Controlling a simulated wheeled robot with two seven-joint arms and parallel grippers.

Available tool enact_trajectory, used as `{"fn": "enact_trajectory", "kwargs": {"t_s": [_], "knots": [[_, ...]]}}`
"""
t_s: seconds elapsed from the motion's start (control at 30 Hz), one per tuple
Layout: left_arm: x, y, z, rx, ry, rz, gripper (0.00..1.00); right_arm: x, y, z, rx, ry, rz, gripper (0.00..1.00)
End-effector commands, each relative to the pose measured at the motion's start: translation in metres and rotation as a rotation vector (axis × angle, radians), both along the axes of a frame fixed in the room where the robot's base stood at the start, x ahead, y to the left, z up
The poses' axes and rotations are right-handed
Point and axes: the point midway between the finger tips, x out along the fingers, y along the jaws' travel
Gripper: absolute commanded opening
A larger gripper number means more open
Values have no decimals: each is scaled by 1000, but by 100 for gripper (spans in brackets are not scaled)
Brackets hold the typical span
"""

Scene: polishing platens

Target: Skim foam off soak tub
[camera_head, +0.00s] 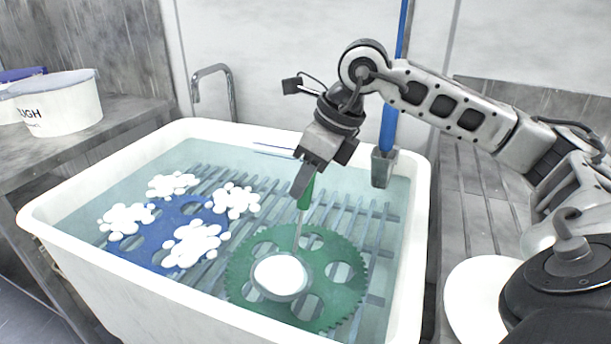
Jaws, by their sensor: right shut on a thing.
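The white soak tub (92,268) fills the middle of the view, with water over a slatted rack (340,213). Several clumps of white foam (192,243) float at the left, above a blue gear-like platen (163,229). A green toothed platen (343,301) lies at the front right. My right gripper (304,186) is shut on the green handle of a skimmer (305,195), which points down. The skimmer's round head (281,276) is over the green platen, with white foam in it. My left gripper does not show.
A white bucket (60,106) with lettering stands on the left counter. A faucet (213,88) rises behind the tub. A blue pole with a grey end (383,168) stands at the tub's back right. A white round plate (481,298) lies on the right-hand slatted counter (462,215).

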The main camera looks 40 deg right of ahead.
Motion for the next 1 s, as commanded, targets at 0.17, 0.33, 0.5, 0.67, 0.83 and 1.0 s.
{"fn": "enact_trajectory", "kwargs": {"t_s": [0.17, 0.33, 0.5, 0.67, 0.83, 1.0], "knots": [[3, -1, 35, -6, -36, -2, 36, 11, 6, 6, 6, 0, 1, 0], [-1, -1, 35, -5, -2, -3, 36, 26, 15, 6, 5, 0, 2, 0], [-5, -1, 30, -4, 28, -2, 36, 42, 22, 4, 6, -1, 1, 0], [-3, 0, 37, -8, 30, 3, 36, 56, 30, 4, 4, -2, 2, 0], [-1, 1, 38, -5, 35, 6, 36, 71, 37, 3, 5, -2, 0, 0], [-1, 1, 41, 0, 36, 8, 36, 86, 45, 2, 5, -2, 0, 0]]}}
